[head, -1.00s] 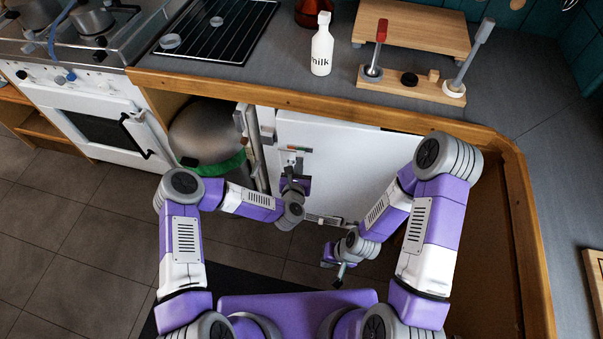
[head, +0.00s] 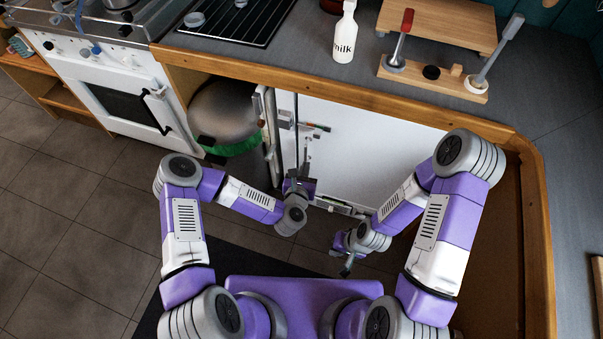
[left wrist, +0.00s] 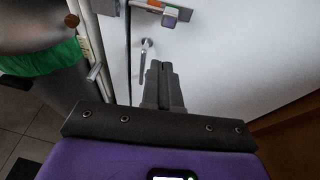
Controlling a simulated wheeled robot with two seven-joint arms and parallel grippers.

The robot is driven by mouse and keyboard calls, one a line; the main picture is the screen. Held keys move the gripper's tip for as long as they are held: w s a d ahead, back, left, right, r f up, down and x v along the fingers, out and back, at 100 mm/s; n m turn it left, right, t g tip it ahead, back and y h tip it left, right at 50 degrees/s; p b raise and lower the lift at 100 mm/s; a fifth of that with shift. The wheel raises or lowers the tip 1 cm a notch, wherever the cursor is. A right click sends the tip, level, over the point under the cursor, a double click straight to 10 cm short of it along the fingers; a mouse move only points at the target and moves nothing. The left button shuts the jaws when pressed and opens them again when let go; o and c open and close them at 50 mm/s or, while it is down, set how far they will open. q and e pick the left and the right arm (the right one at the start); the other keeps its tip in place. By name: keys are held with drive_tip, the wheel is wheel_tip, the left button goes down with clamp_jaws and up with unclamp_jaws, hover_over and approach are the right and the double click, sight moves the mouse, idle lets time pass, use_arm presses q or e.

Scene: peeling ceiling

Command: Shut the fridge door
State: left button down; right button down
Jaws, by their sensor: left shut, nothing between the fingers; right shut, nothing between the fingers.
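The fridge door (head: 365,150) is a large white panel under the counter in the head view. Its surface also fills much of the left wrist view (left wrist: 225,60). A dark upright line or gap shows near its left edge; I cannot tell how far the door stands open. My left gripper (head: 307,152) is shut and empty, in front of the door's left part. In the left wrist view its closed fingers (left wrist: 161,68) point at the white surface, close to a small metal hook-like part (left wrist: 144,58); contact cannot be told. My right gripper (head: 346,268) is shut and empty, low and away from the door.
A rounded metal bin (head: 225,110) with a green band stands left of the fridge. The white oven (head: 115,95) is further left. The wooden counter edge (head: 350,97) runs above the door. The milk bottle (head: 345,38) stands on the counter. Tiled floor (head: 85,190) is free at left.

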use_arm(q)
drive_tip(key=shift+v, duration=1.65)
drive_tip(key=shift+a, duration=0.15)
drive_tip(key=s+f+m+g+h, duration=0.3)
drive_tip(key=s+f+m+g, duration=0.5)
drive_tip(key=m, duration=1)
drive_tip(key=s+a+f+m+g+y, duration=0.1)
drive_tip(key=s+a+f+m+g, duration=0.1)
drive_tip(key=s+a+m+g, duration=0.3)
drive_tip(key=s+a+m, duration=0.3)
drive_tip(key=s+m, duration=0.3)
drive_tip(key=m, duration=0.2)
drive_tip(key=shift+s+g, duration=0.4)
